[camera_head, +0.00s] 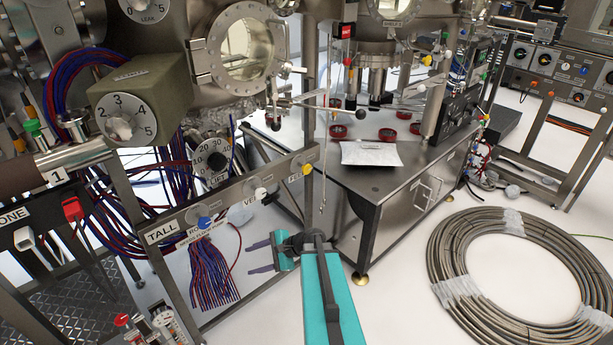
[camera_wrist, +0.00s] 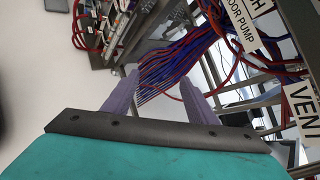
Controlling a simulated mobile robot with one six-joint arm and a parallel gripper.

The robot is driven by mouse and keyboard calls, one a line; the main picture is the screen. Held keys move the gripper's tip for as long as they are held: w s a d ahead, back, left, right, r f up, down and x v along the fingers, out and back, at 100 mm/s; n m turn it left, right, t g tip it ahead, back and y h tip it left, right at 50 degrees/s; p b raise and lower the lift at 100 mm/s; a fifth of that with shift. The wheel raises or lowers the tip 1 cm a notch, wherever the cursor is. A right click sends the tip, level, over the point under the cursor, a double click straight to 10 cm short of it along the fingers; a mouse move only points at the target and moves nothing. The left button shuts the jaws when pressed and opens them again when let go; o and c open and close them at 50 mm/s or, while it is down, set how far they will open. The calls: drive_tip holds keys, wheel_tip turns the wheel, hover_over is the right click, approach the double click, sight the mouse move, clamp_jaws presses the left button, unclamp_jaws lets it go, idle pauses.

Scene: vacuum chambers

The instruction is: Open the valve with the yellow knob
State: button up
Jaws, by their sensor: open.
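The yellow knob (camera_head: 306,169) is small and round and sits at the right end of a metal panel rail, in a row with a white knob (camera_head: 260,193) and a blue knob (camera_head: 204,222). My gripper (camera_head: 252,257) is open and empty, below and to the left of the yellow knob and apart from the rail, with its purple fingers pointing left. In the wrist view my gripper (camera_wrist: 158,88) has its two fingers spread, with red and blue cables behind them. The yellow knob does not show in the wrist view.
A metal table (camera_head: 385,185) stands behind my arm. A large hose coil (camera_head: 510,270) lies on the floor at right. In the wrist view, a VENT label (camera_wrist: 304,100) is at right.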

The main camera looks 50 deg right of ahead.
drive_tip(key=d+r+m+t+h+b, duration=0.1)
drive_tip(key=d+r+m+t, duration=0.2)
drive_tip(key=d, duration=0.5)
drive_tip(key=d+r+m+t+h+b, duration=0.2)
drive_tip(key=d+r+m, duration=0.1)
drive_tip(key=d+r, duration=0.3)
drive_tip(key=m+t+h+b, duration=0.3)
drive_tip(key=m+t+h, duration=0.1)
drive_tip(key=m+h, duration=0.15)
approach(307, 170)
drive_tip(key=s, duration=0.2)
drive_tip(key=s+y, duration=0.1)
drive_tip(key=shift+s+d+r+m, duration=0.15)
drive_tip(key=shift+d+r+m, duration=0.15)
drive_tip(key=shift+d+m, duration=0.05)
drive_tip(key=w, duration=0.4)
drive_tip(key=w+p, duration=0.1)
drive_tip(key=w, duration=0.4)
drive_tip(key=w+d, duration=0.1)
drive_tip(key=w, duration=0.3)
drive_tip(key=shift+w, duration=0.4)
drive_tip(key=c, duration=1.1)
drive_tip(key=shift+o, duration=0.2)
drive_tip(key=shift+a+f, duration=0.1)
drive_tip(key=shift+a, duration=0.1)
